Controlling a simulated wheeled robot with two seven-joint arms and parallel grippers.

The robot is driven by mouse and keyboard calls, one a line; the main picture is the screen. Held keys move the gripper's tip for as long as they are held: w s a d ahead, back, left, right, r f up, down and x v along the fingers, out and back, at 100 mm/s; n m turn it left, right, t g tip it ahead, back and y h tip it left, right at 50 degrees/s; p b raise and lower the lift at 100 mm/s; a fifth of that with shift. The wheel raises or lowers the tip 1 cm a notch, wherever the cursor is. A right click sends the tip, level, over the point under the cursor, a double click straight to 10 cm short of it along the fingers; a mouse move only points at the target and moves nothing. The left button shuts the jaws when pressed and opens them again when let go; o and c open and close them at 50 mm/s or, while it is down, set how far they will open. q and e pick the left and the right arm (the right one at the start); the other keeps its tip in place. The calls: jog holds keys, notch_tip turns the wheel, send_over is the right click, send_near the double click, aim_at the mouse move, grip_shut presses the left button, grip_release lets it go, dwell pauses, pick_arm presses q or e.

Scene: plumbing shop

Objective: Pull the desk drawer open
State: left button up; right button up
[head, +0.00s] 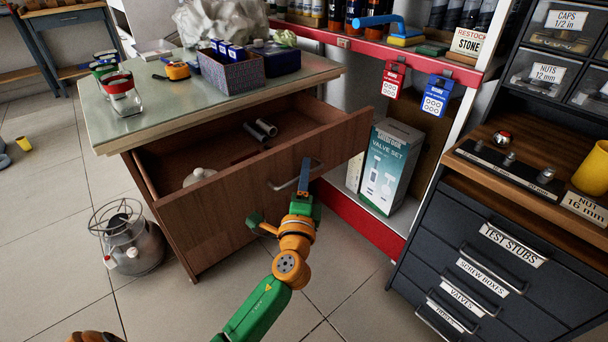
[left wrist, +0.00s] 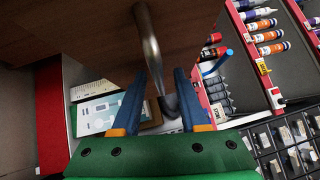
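The desk drawer (head: 250,180) is brown wood and stands well out from the desk, its inside showing. Its metal bar handle (head: 284,184) is on the front panel; it also shows in the left wrist view (left wrist: 151,50), running down between my fingers. My left gripper (head: 305,168) is at the right part of the handle.
The drawer holds two grey cylinders (head: 261,130) and a pale round thing (head: 199,176). A metal can (head: 131,241) stands on the floor left of the drawer. A valve set box (head: 391,165) stands to the right. A dark cabinet (head: 480,265) is further right. The tiled floor before the drawer shows clear room.

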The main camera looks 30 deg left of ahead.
pick_arm(q)
jog(key=r+v, duration=0.1)
jog(key=v, duration=0.6)
jog(key=shift+f, duration=0.55)
